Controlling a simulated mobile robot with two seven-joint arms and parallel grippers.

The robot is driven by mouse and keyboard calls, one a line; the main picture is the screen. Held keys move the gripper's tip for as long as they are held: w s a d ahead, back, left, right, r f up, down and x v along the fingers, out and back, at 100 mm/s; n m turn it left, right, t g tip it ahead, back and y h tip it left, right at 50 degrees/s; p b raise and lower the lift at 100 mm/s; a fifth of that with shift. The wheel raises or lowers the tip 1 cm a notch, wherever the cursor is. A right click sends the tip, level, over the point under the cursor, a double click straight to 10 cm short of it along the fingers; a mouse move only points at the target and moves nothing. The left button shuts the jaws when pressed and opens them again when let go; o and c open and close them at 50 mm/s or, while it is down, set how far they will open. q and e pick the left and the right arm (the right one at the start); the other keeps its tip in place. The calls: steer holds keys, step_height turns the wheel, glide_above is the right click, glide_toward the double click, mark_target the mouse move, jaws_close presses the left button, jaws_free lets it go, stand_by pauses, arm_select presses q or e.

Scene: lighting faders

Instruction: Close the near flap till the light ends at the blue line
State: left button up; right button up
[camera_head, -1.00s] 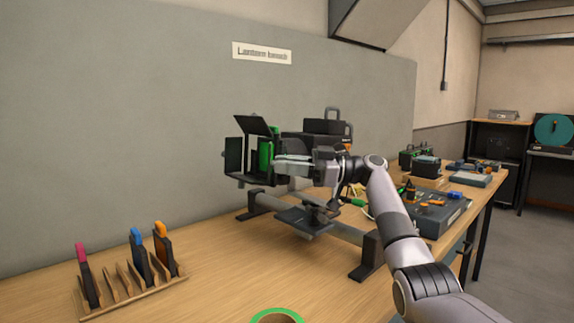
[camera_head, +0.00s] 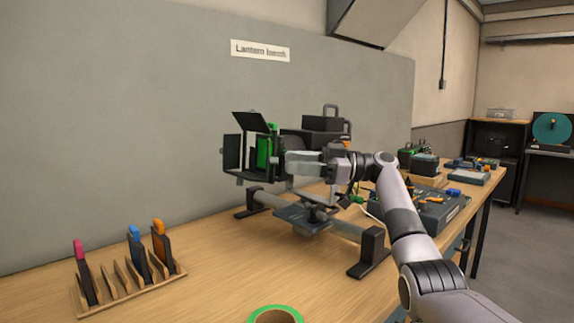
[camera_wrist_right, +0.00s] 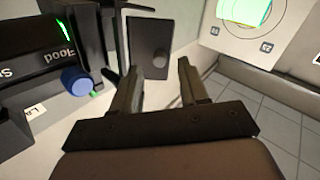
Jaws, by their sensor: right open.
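The lantern (camera_head: 318,143) stands on the bench with dark flaps around its front; the top flap (camera_head: 251,122) and far flap (camera_head: 231,152) are spread open. A green panel (camera_head: 264,151) shows between them. My right gripper (camera_head: 287,164) is open at the lantern's near side and covers part of its front. In the right wrist view, the open fingers (camera_wrist_right: 156,88) point at a dark plate with a round knob (camera_wrist_right: 150,50), probably the near flap; no grip on it shows. A pale green light patch (camera_wrist_right: 245,10) lies on a white board. I cannot make out the blue line.
A blue knob (camera_wrist_right: 76,81) sits left of the fingers in the wrist view. Tools and boxes crowd the right end.

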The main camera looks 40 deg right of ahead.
steer(key=shift+v, duration=2.2)
